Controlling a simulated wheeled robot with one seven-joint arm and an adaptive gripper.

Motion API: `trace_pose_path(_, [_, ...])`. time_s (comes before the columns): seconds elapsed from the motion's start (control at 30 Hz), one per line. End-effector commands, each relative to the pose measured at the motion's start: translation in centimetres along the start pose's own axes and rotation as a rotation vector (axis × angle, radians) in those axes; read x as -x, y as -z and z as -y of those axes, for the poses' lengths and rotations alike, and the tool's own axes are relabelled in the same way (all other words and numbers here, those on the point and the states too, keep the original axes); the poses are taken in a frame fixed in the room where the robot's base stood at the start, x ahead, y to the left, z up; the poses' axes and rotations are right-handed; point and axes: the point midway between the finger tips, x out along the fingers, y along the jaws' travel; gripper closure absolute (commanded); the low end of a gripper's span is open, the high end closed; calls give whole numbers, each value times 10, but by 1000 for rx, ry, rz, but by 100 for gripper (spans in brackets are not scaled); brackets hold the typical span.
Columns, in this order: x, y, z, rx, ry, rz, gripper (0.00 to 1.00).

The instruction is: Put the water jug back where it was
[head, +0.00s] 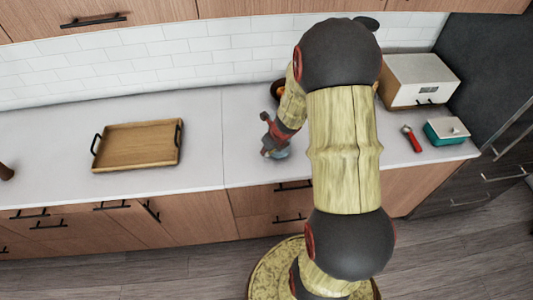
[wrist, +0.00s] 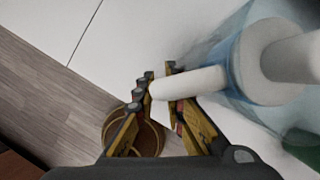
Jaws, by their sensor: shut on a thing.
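The water jug (wrist: 240,75) is clear blue with a white handle and white inner part, and fills the right of the wrist view, partly cut off. My gripper (wrist: 160,84) is shut on the jug's white handle (wrist: 190,84). In the head view my gripper (head: 270,137) is above the counter near its front edge, left of my arm. A bluish bit of the jug (head: 281,153) shows just below it; the rest is hidden. I cannot tell if the jug touches the counter.
A wooden tray (head: 138,145) with black handles lies left on the counter (head: 215,158). A wood-and-white box (head: 420,80), a teal container (head: 446,131) and a red-handled tool (head: 411,138) are right. Counter between tray and gripper is clear.

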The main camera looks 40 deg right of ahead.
Motion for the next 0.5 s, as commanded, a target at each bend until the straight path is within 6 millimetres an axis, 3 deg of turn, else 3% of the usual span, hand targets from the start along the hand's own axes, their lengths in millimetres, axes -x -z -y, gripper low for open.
trace_pose_path(0.1, [-11,3,1,1,2,3,100])
trace_pose_path(0.47, [-13,4,0,1,2,3,100])
trace_pose_path(0.5, [-13,5,0,1,1,1,88])
